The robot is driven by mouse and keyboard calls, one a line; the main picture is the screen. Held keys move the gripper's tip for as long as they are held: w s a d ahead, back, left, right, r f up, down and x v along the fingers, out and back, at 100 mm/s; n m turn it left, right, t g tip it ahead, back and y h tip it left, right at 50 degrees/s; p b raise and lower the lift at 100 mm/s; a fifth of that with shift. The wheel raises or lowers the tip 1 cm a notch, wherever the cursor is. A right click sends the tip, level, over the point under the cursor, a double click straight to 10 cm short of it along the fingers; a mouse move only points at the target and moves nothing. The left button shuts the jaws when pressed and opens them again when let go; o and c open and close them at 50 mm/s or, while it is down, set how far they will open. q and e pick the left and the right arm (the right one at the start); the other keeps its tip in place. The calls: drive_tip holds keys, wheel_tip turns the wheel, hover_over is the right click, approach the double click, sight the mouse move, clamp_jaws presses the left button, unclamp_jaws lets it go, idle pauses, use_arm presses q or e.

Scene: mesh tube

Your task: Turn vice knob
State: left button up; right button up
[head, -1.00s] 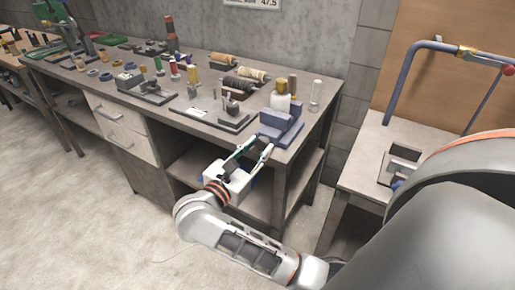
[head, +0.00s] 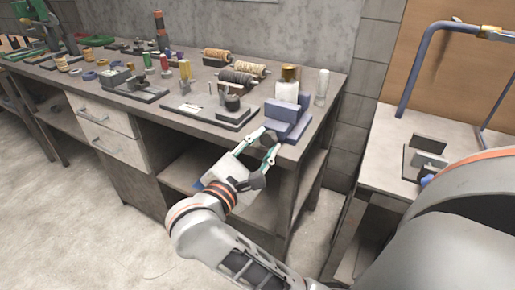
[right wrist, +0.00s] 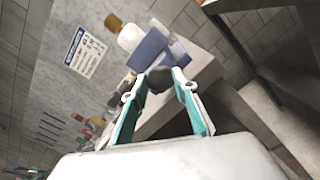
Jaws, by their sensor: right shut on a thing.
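The blue vice (head: 290,121) stands at the front right corner of the workbench; it also shows in the right wrist view (right wrist: 150,47). Its dark round knob (right wrist: 160,78) is on the front side, between my right fingertips. My right gripper (head: 268,140) reaches up to the vice from the front, and its fingers are closed on the knob. In the right wrist view the fingertips (right wrist: 156,82) are at both sides of the knob. The knob is mostly hidden by the fingers in the head view. My left gripper is not in view.
A white bottle with a gold cap (head: 287,91) and a clear cylinder (head: 321,87) stand close behind the vice. Thread spools (head: 236,77) and small tools crowd the bench (head: 190,123). A second table (head: 385,150) with a blue pipe frame stands at right.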

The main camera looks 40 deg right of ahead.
use_arm(q)
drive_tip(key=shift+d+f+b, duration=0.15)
drive_tip(key=shift+b, duration=0.15)
use_arm(e)
drive_tip(key=shift+f+m, duration=0.1)
drive_tip(key=shift+m, duration=0.4)
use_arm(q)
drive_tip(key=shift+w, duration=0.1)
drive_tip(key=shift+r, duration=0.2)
use_arm(e)
drive_tip(key=o, duration=1.1)
